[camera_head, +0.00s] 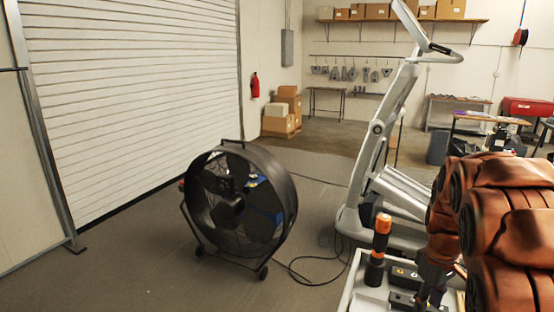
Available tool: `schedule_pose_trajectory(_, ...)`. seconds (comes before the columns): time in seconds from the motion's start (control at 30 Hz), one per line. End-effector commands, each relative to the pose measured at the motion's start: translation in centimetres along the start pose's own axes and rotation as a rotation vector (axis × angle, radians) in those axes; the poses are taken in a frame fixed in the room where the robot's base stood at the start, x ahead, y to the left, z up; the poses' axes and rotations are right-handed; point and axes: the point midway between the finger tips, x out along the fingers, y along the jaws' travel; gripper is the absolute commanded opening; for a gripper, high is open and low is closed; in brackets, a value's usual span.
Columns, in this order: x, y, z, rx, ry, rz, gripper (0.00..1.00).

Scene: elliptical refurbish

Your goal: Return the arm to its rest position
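My arm (510,225) shows at the lower right as bulky orange-brown links, folded close together. What looks like my gripper (432,288) is the dark part hanging below the links, low over a white tray (352,290). Its fingers are small and partly hidden by the arm and the items around it. I cannot tell whether it is open or shut, or whether it holds anything.
An orange-and-black cylinder (379,250) stands upright on the tray, left of my arm. A grey elliptical machine (378,130) rises behind it. A large black drum fan (240,200) stands on the floor at left, its cable running right. Floor left of the fan is clear.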

Motion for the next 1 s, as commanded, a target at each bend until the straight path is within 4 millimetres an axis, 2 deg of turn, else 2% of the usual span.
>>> schedule_pose_trajectory(0.03,-0.6,-1.6,0.5,0.019,0.001,0.001,0.45)
schedule_pose_trajectory(0.3,-1.8,-9.2,3.9,0.15,-0.022,-0.016,0.45)
schedule_pose_trajectory(0.6,-1.7,-16.9,8.9,0.273,-0.053,-0.032,0.45)
schedule_pose_trajectory(0.8,-0.9,-21.4,12.7,0.343,-0.076,-0.033,0.45)
schedule_pose_trajectory(1.0,0.1,-24.6,16.1,0.394,-0.098,-0.032,0.45)
